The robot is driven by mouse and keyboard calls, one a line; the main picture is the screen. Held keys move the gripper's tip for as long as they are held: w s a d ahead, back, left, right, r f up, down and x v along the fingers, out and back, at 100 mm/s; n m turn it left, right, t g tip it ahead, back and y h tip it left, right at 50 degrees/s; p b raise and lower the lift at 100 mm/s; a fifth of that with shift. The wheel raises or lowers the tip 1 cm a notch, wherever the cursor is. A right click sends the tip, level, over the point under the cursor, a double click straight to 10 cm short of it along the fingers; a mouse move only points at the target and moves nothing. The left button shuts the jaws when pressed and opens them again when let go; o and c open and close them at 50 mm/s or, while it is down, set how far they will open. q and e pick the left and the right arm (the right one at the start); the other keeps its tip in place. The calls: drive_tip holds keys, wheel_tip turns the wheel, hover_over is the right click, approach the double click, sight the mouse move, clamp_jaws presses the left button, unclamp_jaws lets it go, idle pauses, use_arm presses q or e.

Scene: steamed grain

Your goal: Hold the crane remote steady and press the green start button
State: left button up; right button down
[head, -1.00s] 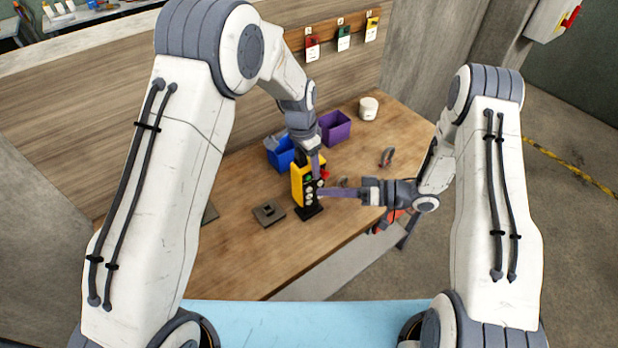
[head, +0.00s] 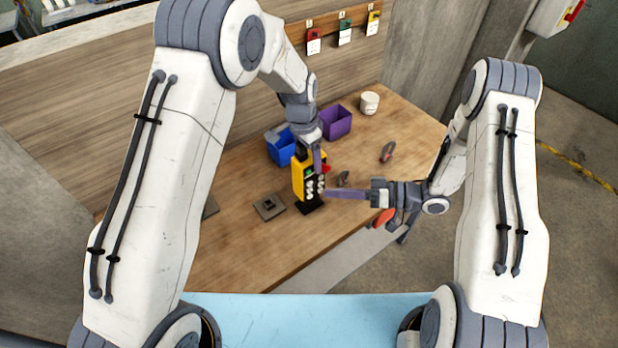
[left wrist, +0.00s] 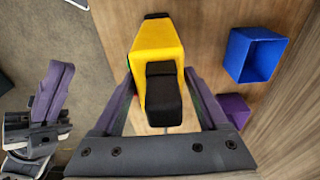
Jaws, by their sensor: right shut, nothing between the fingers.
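The yellow crane remote (head: 298,180) stands upright on a black base (head: 309,206) on the wooden table. Its dark front panel carries a column of pale buttons (head: 309,187), with a small green button (head: 308,172) near the top. A red knob (head: 326,168) shows at its side. My left gripper (head: 317,165) is at the remote's upper part. In the left wrist view its fingers lie along both sides of the yellow body (left wrist: 155,45) and appear closed on it. My right gripper (head: 328,194) is shut and empty, its tips just right of the button panel; it also shows in the left wrist view (left wrist: 60,80).
A blue bin (head: 281,148) and a purple bin (head: 337,122) stand behind the remote. A white cup (head: 370,102) is at the back right. A grey plate-like part (head: 269,206) lies left of the remote. The table's front is clear.

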use_arm(q)
drive_tip(key=shift+o, duration=1)
drive_tip(key=r, duration=0.8)
drive_tip(key=s+a+r, duration=0.1)
drive_tip(key=r, duration=0.3)
drive_tip(key=shift+a, duration=0.1)
